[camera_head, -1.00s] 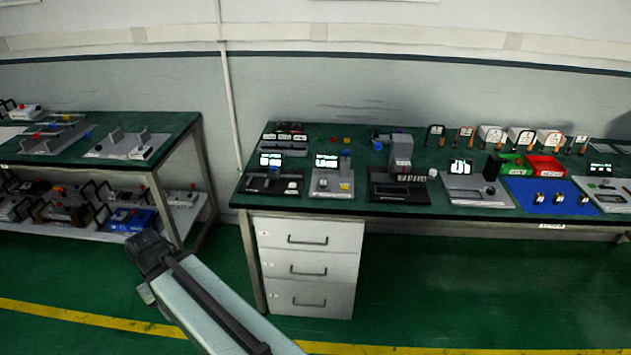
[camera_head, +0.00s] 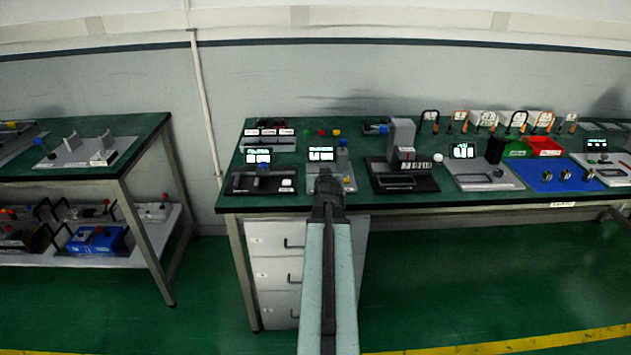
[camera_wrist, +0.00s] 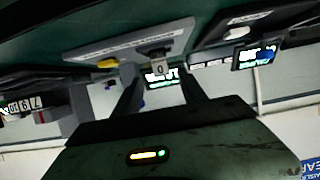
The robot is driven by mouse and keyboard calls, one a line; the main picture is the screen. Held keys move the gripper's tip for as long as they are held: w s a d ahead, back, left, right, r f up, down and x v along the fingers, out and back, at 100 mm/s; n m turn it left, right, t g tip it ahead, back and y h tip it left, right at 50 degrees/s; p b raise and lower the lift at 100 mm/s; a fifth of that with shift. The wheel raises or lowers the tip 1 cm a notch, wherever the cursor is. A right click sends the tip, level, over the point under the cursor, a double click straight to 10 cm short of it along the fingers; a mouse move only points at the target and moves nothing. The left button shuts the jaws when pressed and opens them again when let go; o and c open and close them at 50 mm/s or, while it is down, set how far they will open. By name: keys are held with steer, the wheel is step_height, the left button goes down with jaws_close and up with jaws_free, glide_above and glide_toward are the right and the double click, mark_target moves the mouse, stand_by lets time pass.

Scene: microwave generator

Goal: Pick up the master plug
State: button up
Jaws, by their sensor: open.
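No part carries a readable master plug name, so I cannot tell which one it is. My gripper (camera_head: 326,180) is in front of the grey device (camera_head: 344,184) with a lit screen and a blue-topped part (camera_head: 342,145). In the wrist view my gripper (camera_wrist: 157,72) has its two dark fingers apart.
The green bench (camera_head: 480,202) carries several devices, including a black one (camera_head: 250,183) at left and a taller one (camera_head: 402,140) at right. A blue mat (camera_head: 560,182) holds small metal parts. White drawers (camera_head: 272,275) stand below. Green floor at right is open.

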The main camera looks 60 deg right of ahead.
steer(key=shift+w, duration=0.35)
steer(key=shift+w+d+f, duration=0.15)
steer(key=shift+w+f, duration=0.05)
steer(key=shift+w, duration=0.05)
steer(key=b+x, duration=0.1)
steer(key=x, duration=0.1)
steer(key=b+x, duration=0.1)
steer(key=x, duration=0.1)
steer(key=b+x, duration=0.1)
steer(key=x, duration=0.2)
steer(key=shift+s+d+f, duration=0.1)
steer(key=shift+s+d, duration=0.1)
steer(key=shift+d, duration=0.05)
steer(key=shift+s+a, duration=0.1)
steer(key=shift+c, duration=0.3)
jaws_close()
